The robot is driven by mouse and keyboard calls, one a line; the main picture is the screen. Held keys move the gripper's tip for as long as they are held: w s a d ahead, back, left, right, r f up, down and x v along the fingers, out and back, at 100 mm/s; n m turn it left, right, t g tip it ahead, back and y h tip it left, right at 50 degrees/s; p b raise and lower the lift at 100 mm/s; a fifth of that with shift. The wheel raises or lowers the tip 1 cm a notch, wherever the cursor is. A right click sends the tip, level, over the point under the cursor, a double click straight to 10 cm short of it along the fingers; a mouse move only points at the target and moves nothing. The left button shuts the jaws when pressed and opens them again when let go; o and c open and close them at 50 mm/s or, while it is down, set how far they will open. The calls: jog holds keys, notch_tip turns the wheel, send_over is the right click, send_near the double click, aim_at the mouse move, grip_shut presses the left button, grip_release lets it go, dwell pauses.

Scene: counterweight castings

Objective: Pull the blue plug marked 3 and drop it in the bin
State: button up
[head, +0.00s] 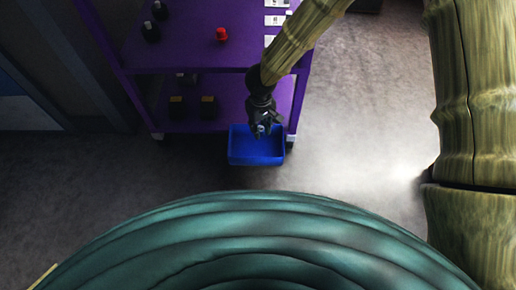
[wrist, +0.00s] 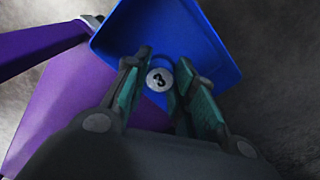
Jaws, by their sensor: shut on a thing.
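The plug marked 3 (wrist: 159,79) sits between my gripper's fingers in the wrist view, its pale round face with the digit turned to the camera. The bin also fills the upper middle of the wrist view (wrist: 215,58), behind the fingers. The bin's floor is partly hidden by my gripper.
A purple shelf unit (head: 190,55) stands behind the bin. Its upper shelf holds a red knob-like piece (head: 221,34), dark pieces (head: 151,31) and white labels (head: 278,20). Dark pieces with yellowish tops (head: 208,106) stand on the lower shelf. The grey floor (head: 350,120) to the right is clear.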

jog(key=shift+f+b, duration=1.5)
jog(key=shift+b, duration=0.3)
jog(key=o, duration=0.9)
jog(key=shift+r, duration=0.1)
notch_tip(320, 180, up, 12)
jog(key=shift+d+f, duration=0.1)
jog(key=shift+s, duration=0.1)
